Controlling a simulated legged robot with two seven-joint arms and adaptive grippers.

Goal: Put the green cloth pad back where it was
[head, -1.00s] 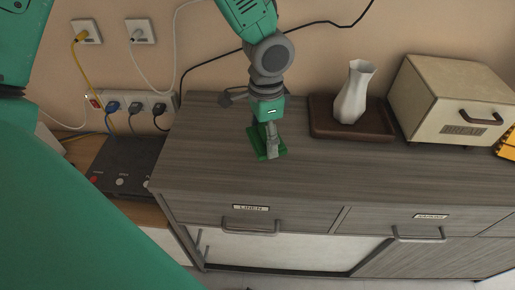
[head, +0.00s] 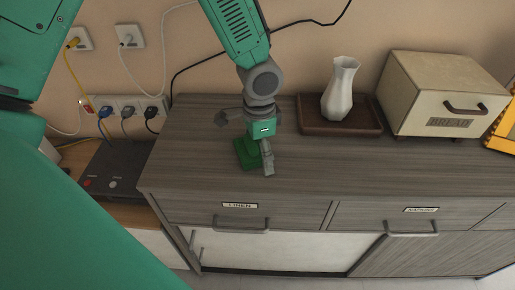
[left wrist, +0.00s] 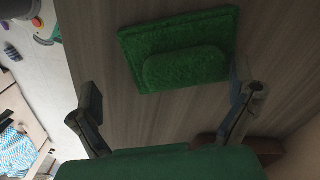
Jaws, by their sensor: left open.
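The green cloth pad (head: 246,155) lies on the grey wood-grain dresser top (head: 200,150), left of the middle, above the drawer labelled LINEN. In the left wrist view the pad (left wrist: 215,25) is a flat fuzzy rectangle with a smaller raised block on it. My left gripper (head: 266,168) is beside the pad's right side in the head view and hides part of it. In the left wrist view its fingers (left wrist: 167,82) are wide apart, with the pad ahead between and beyond them. Nothing is gripped. My right gripper is not in view.
A brown tray (head: 365,127) with a white vase (head: 340,90) stands right of the gripper. A cream bread box (head: 420,95) is farther right. A power strip (head: 125,104) and black box (head: 112,170) are left. The dresser's front right top is clear.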

